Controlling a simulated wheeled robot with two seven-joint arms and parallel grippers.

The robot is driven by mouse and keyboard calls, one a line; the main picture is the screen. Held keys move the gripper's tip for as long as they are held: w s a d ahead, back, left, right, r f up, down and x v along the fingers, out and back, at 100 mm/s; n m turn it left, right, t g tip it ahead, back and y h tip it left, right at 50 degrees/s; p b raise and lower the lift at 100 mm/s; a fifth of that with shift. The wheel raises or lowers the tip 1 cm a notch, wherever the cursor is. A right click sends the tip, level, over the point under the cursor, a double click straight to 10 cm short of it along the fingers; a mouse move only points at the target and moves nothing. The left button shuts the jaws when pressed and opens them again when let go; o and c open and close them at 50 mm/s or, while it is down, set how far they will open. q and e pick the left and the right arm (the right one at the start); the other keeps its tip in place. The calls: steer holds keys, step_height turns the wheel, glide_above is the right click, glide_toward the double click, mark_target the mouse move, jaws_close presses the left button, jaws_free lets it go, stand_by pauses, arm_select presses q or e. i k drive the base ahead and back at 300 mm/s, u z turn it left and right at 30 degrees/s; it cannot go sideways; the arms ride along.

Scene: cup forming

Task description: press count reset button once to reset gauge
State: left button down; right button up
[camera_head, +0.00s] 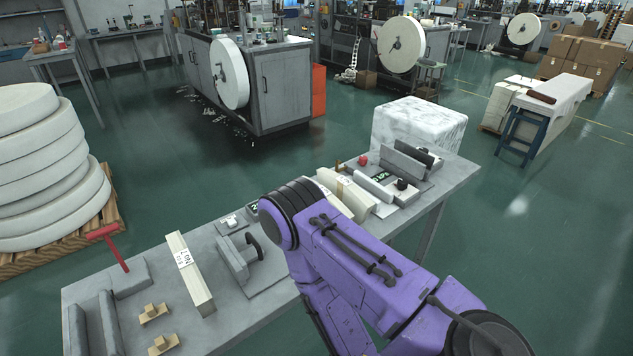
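A grey work table (235,320) runs diagonally across the view. A small dark display with green marks (383,177), possibly the gauge, sits on its far right part. A small red round knob (362,160) is near it. Another dark display (254,207) is partly hidden by my purple arm, beside a small box with a white top (231,220). I cannot tell which part is the count reset button. My purple arm enters from the lower right over the table, its black elbow joint covering the table's middle. Neither gripper shows.
On the table are a red T-handle (104,232), a long cream block (190,272), grey fixtures (248,262) and small wooden pieces (155,313). Stacked white rolls (45,170) stand left. A wrapped white block (418,124) stands behind the table.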

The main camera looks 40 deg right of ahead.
mark_target(232, 223)
steer(key=z, duration=1)
